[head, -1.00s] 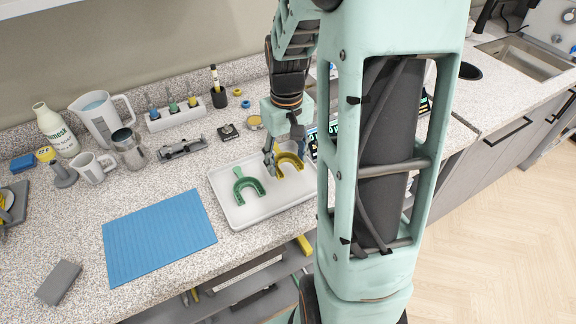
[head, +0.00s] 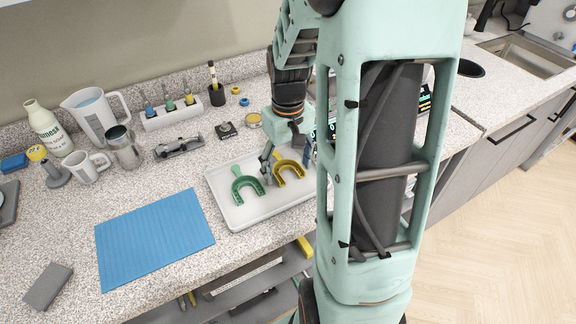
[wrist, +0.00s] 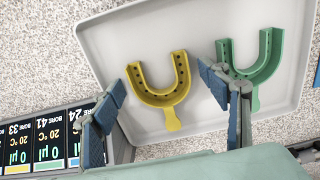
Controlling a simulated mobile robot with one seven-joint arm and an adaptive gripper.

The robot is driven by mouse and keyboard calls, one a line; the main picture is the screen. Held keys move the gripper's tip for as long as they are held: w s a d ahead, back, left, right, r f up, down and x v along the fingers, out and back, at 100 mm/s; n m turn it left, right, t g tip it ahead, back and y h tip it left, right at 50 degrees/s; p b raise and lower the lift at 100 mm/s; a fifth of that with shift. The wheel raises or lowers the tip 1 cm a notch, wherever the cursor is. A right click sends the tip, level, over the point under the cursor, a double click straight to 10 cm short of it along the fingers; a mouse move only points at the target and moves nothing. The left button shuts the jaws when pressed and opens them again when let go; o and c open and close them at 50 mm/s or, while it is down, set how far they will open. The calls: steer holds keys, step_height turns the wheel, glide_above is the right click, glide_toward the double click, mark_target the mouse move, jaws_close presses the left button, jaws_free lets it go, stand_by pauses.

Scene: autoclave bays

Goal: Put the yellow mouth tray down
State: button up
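The yellow mouth tray (head: 289,172) lies on the white tray (head: 240,218), to the right of the green mouth tray (head: 247,187). My gripper (head: 287,158) is just above the yellow one with its fingers spread. In the wrist view my gripper (wrist: 160,82) is open, and the yellow mouth tray (wrist: 158,93) shows between and beyond the fingers, with a clear gap on each side. Its handle points toward my palm. The green mouth tray (wrist: 254,67) is close to the right finger, which overlaps the space between the two mouth trays.
A blue mat (head: 155,240) lies left of the white tray. A rack (head: 172,115), a metal fixture (head: 178,147), a jug (head: 97,117) and cups stand behind. Lit displays (wrist: 50,140) are close to the left finger. Bare counter lies between mat and back items.

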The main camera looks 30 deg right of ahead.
step_height(320, 180, up, 12)
steer(key=p, duration=0.1)
steer(key=shift+r, duration=0.15)
stand_by(0.4)
